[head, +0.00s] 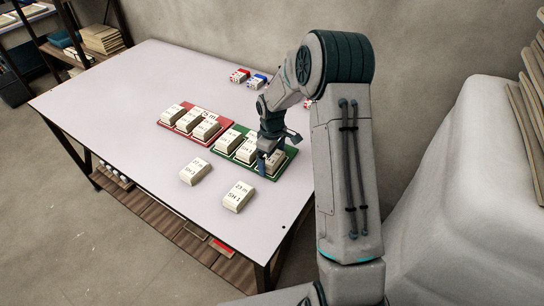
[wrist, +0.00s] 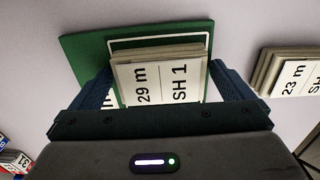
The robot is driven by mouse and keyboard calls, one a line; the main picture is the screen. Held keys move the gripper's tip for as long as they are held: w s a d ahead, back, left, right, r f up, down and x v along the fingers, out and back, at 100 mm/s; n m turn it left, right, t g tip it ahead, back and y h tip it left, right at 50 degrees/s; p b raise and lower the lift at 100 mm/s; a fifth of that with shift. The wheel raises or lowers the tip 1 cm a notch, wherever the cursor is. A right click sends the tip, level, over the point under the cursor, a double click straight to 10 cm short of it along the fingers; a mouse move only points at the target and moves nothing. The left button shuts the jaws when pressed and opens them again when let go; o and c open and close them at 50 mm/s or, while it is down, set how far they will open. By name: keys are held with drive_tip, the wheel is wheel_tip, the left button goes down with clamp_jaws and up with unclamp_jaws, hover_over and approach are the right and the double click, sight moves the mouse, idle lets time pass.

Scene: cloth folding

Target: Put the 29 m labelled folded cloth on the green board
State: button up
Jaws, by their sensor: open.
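The folded cloth labelled 29 m SH 1 (wrist: 160,82) lies on the green board (wrist: 85,48), over a white outlined slot, in the wrist view. My gripper (wrist: 160,72) is open, with one finger on each side of this cloth. In the head view my gripper (head: 267,150) is low over the right end of the green board (head: 284,166), and partly hides the cloth (head: 276,160) there. Two more folded cloths (head: 229,139) stand to its left on the same board. I cannot tell whether the fingers touch the 29 m cloth.
A red board (head: 222,138) with three folded cloths lies to the left. Two loose cloths lie in front, one labelled 23 m (head: 238,196) and another (head: 194,172). Red and blue blocks (head: 257,81) stand farther back. The table's (head: 110,110) left side is clear.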

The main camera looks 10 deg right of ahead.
sight(272, 157)
wheel_tip(272, 157, up, 12)
drive_tip(key=s+r+m+t, duration=0.1)
drive_tip(key=s+r+m, duration=0.1)
drive_tip(key=s+r, duration=0.4)
drive_tip(key=s+r+m, duration=0.3)
drive_tip(key=s, duration=0.5)
drive_tip(key=s+r+m+t, duration=0.1)
drive_tip(key=s+m, duration=0.3)
drive_tip(key=s, duration=1)
drive_tip(key=shift+s+t, duration=0.25)
drive_tip(key=shift+t, duration=0.05)
drive_tip(key=shift+a, duration=0.1)
drive_tip(key=shift+w+p+v, duration=0.25)
drive_tip(key=shift+p+v, duration=0.75)
drive_tip(key=shift+v, duration=0.15)
drive_tip(key=shift+r, duration=0.1)
